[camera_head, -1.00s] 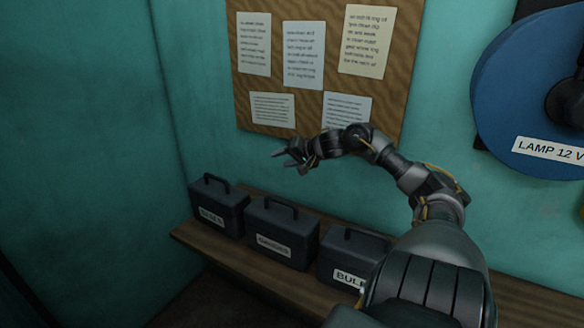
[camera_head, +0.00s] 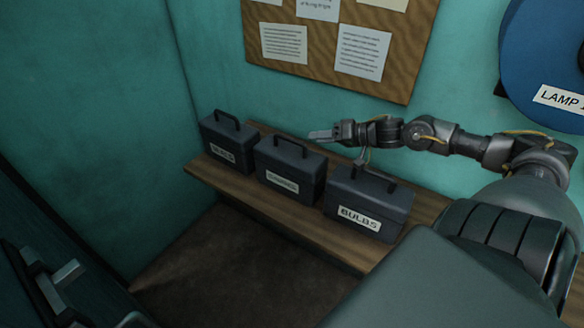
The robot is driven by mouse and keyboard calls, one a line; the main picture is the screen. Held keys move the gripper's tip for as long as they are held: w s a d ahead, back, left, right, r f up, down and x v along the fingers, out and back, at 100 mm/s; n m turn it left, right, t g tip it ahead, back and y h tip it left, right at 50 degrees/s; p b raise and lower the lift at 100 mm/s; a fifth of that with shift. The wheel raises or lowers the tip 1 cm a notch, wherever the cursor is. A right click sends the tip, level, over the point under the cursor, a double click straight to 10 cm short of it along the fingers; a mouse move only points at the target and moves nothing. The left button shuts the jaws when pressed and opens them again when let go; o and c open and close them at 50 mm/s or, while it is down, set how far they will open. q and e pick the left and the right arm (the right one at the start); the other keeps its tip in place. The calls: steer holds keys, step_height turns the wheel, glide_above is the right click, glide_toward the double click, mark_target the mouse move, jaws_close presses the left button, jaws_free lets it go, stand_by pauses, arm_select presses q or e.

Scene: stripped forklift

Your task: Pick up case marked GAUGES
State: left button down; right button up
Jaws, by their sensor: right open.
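The case marked GAUGES (camera_head: 290,167) is a dark grey box with a top handle and a pale front label, hard to read now. It stands upright on a wooden shelf (camera_head: 245,203), in the middle of three similar cases. My right gripper (camera_head: 318,135) reaches in from the right. In the picture it shows just above and right of the GAUGES case's handle, its fingers pointing left. It is open and holds nothing. The gap between gripper and handle in depth is hard to judge. My left gripper is not in view.
The case marked BULBS (camera_head: 367,203) stands to the right, below my right forearm. Another labelled case (camera_head: 229,142) stands to the left. A pinboard (camera_head: 310,66) and a blue reel (camera_head: 545,70) hang behind. A dark panel with grey metal parts (camera_head: 45,285) is at lower left.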

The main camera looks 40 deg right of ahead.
mark_target(290, 164)
steer(key=shift+w+a+f+b, duration=0.25)
steer(key=shift+w+b, duration=0.05)
steer(key=shift+w, duration=0.55)
steer(key=shift+x, duration=1.1)
steer(key=shift+a+f, duration=0.1)
steer(key=shift+w+a+p, duration=0.25)
steer(key=shift+w+p, duration=0.2)
steer(key=shift+p, duration=0.2)
steer(key=p+x, duration=0.1)
steer(key=x, duration=0.2)
steer(key=shift+p, duration=0.35)
steer(key=shift+w+a+f, duration=0.25)
steer(key=shift+w+f, duration=0.15)
steer(key=shift+w, duration=0.05)
